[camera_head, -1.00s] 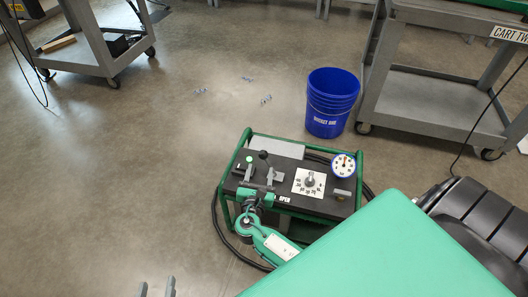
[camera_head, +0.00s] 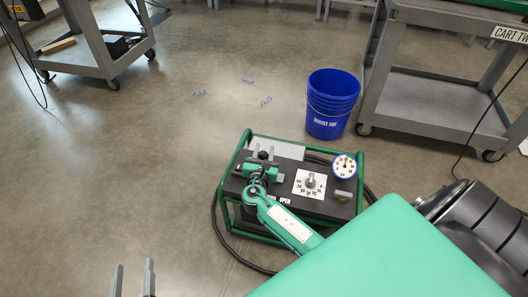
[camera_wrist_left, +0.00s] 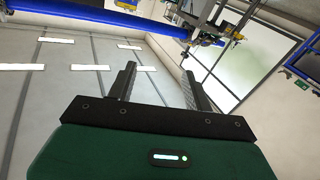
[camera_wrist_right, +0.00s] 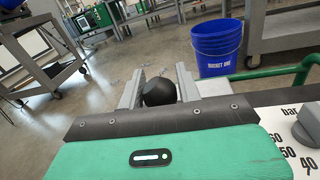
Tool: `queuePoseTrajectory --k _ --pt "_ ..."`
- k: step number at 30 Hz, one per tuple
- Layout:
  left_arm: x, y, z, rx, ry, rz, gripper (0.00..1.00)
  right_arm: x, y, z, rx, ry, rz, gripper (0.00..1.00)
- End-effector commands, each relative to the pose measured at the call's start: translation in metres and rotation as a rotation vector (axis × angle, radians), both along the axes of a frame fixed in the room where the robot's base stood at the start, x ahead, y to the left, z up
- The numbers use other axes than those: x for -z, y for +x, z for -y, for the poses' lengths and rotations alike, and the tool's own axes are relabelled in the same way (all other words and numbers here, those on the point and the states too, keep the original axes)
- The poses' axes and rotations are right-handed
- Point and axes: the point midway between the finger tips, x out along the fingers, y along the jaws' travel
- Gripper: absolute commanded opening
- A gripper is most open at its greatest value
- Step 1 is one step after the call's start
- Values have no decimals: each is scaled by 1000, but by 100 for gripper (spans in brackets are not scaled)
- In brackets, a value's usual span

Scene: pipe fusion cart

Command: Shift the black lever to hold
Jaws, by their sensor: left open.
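The black lever's round knob (camera_wrist_right: 159,92) sits between the fingers of my right gripper (camera_wrist_right: 160,84) in the right wrist view. In the head view my right gripper (camera_head: 264,154) is over the rear left of the fusion cart's control panel (camera_head: 293,166), with the dark knob (camera_head: 262,155) between its fingers. The fingers are apart on either side of the knob; firm contact does not show. The lever's shaft is hidden under my gripper. My left gripper (camera_head: 133,279) is open and empty above bare floor; its spread fingers (camera_wrist_left: 158,85) also show in the left wrist view.
The panel has a pressure dial (camera_head: 310,183), a round gauge (camera_head: 344,166) and a grey handle (camera_head: 343,196). A blue bucket (camera_head: 331,104) stands behind the cart's green frame. Grey carts stand left (camera_head: 98,48) and right (camera_head: 430,98). The left floor is mostly clear.

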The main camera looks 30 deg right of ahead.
Motion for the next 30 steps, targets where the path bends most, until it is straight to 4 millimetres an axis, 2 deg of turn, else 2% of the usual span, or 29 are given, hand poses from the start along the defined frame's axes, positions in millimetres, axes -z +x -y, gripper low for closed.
queuePoseTrajectory --k 1,5,11,16,24,30 --pt "0 0 0 0 0 0 51 0 0 0 0 0 0 24" --pt "0 0 0 0 0 0 51 0 0 0 0 0 0 0" --pt "0 0 0 0 0 0 51 -1 -2 1 0 12 15 0" --pt "-3 2 -1 -6 -7 29 51 -5 -13 11 1 92 110 0" --pt "-57 14 -17 -58 -74 306 51 -9 -32 27 1 244 286 0" --pt "-76 14 -22 -74 -96 399 51 -11 -36 30 0 282 330 0"
